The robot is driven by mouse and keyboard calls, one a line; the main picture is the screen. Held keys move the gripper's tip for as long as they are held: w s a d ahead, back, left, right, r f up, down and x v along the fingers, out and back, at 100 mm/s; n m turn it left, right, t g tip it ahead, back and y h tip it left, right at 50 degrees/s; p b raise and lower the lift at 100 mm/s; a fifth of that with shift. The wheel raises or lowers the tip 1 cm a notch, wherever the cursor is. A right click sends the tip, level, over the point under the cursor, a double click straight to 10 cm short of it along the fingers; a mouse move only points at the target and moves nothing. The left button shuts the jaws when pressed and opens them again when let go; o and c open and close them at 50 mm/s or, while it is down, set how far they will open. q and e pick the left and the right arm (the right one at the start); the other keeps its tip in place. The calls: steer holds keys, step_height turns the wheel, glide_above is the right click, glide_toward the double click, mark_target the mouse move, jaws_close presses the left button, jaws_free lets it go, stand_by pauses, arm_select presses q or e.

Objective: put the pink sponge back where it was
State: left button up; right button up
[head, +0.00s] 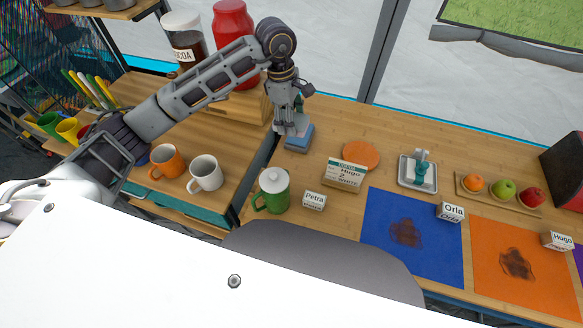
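I see no pink sponge in the head view. My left gripper (291,128) points down at the back of the wooden counter (330,120), just behind a small blue block-like item (299,139). The gripper partly covers this item, and I cannot tell whether they touch. Its fingers are too small and overlapped to show whether they are open or shut, or whether anything is between them. My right gripper is out of view.
A green lidded mug (272,190), the Petra card (314,201), a larger sign (343,175) and an orange disc (361,155) stand nearby. Right are a tray (405,178) with a teal-handled item, fruit board (518,203) and stained blue (385,245) and orange (492,285) mats.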

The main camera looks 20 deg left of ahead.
arm_select(q)
steer(key=b, duration=0.3)
glide_above(292, 167)
step_height(292, 167, down, 10)
steer(key=r, duration=0.1)
steer(key=shift+a+f, duration=0.2)
steer(key=shift+f, duration=0.55)
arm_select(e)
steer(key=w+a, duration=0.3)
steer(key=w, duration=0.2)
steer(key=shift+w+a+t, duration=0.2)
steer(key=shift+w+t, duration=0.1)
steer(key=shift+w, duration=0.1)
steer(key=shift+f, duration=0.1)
arm_select(q)
steer(key=shift+f, duration=0.1)
steer(key=shift+f, duration=3.05)
steer(key=shift+f, duration=1.85)
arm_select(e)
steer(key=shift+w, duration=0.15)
arm_select(q)
steer(key=shift+f, duration=0.15)
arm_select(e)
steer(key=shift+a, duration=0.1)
